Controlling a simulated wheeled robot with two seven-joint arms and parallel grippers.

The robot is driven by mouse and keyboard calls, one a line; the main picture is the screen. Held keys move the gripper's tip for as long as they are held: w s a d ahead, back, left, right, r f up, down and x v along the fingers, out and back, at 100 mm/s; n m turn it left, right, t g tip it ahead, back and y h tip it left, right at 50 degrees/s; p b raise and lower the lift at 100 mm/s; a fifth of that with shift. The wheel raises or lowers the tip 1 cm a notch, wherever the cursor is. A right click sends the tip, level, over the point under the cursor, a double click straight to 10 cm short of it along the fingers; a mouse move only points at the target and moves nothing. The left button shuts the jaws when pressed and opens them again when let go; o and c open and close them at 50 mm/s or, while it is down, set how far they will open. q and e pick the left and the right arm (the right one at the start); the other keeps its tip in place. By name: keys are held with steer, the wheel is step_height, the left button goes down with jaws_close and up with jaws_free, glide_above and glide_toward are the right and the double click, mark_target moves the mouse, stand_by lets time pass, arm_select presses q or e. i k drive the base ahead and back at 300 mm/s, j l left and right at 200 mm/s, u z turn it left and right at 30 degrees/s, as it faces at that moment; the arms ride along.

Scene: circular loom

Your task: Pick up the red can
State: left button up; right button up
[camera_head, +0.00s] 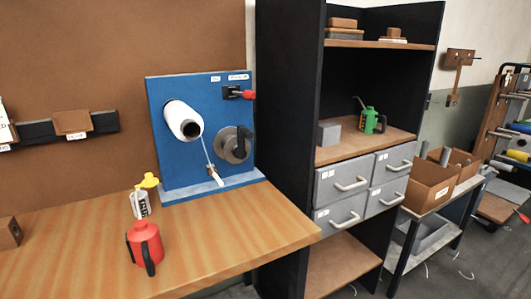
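The red can (146,244) stands upright on the wooden workbench (245,230), near its front. It has a black handle on its front side and a narrower red top. A white bottle with a yellow top (141,201) stands just behind it. Neither of my grippers shows in the head view, so nothing is seen touching the can.
A blue panel (207,98) with a white roll and a dial stands at the back of the bench. A brown block (9,233) lies at the left edge. A dark shelf unit (288,105) with grey drawers and a green can (371,121) stands right of the bench.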

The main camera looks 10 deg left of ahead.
mark_target(144, 241)
steer(key=u, duration=1.3)
